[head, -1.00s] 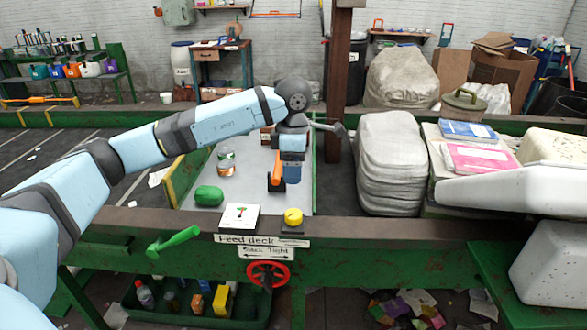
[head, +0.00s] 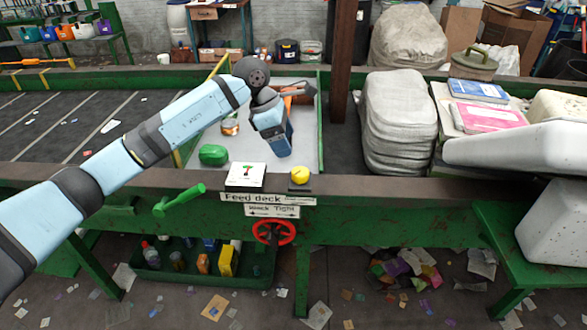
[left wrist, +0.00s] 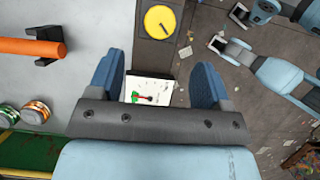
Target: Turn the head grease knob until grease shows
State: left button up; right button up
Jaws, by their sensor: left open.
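The round yellow knob (head: 299,175) sits on a dark base on the deck's front rail, right of a white picture card (head: 246,175). In the left wrist view the knob (left wrist: 159,22) shows a dark pointer mark, and the card (left wrist: 146,92) lies between my fingers in the picture. I see no clear grease beside the knob. My left gripper (head: 283,150) is open and empty, pointing down above the deck, behind and left of the knob and apart from it. Pale blue arm parts (left wrist: 262,62) at upper right in the wrist view look like mine; jaw state is unclear.
A red handwheel (head: 274,232) and green lever (head: 180,200) are on the front beam. An orange bar (left wrist: 30,46) and cans (left wrist: 36,112) lie on the deck, with a green object (head: 213,155). Stacked grey sacks (head: 398,125) stand right of the post.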

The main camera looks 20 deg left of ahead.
aim_at(300, 171)
pick_arm(q)
jog(key=x, duration=1)
jog(key=shift+p, duration=0.3)
jog(key=shift+f, duration=0.1)
jog(key=c, duration=0.9)
